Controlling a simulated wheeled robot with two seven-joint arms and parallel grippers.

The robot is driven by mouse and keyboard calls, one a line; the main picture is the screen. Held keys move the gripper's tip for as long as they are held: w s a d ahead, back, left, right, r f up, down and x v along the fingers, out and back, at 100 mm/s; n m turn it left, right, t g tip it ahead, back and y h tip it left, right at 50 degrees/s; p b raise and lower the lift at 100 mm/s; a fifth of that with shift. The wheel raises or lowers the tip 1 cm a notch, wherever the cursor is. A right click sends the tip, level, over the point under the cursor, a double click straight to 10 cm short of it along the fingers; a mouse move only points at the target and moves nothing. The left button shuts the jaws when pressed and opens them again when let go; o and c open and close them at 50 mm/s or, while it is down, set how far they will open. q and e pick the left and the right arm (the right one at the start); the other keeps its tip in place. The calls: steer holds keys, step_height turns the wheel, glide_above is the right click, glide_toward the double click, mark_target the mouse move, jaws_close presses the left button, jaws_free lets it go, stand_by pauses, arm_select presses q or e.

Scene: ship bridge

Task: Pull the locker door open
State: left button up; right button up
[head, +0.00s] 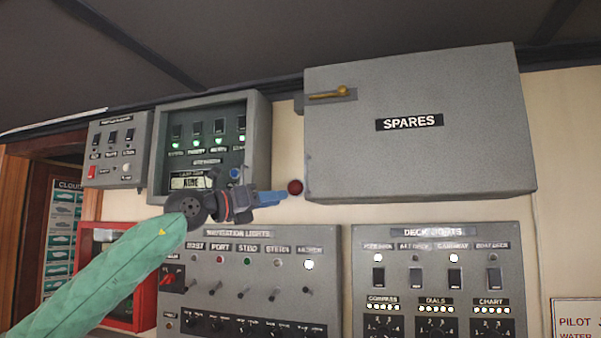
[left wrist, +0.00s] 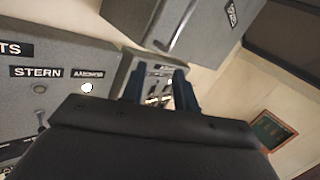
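The grey locker (head: 430,90) marked SPARES hangs high on the wall, its door looking shut. A brass handle (head: 329,93) lies level at the door's upper left. My right gripper is not in view.
A red ball (head: 295,187) shows right by the left fingertips; whether they touch is unclear. The navigation lights panel (head: 225,262) and deck lights panel (head: 440,260) sit below. A green-lit panel (head: 264,130) is left of the locker. Bare wall (head: 287,135) shows between them.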

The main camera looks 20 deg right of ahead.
arm_select(q)
step_height(320, 180, up, 6)
steer(key=s+r+m+t+y, duration=0.1)
steer(key=s+y, duration=0.1)
steer(key=p+x, duration=0.4)
steer(key=x, duration=0.3)
steer(key=shift+w+d+t+y, duration=0.25)
steer(key=shift+d+t+y, duration=0.05)
steer(key=shift+y, duration=0.1)
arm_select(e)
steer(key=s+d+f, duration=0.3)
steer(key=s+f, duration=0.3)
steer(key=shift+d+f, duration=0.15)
arm_select(q)
steer(key=shift+f, duration=0.15)
jaws_close()
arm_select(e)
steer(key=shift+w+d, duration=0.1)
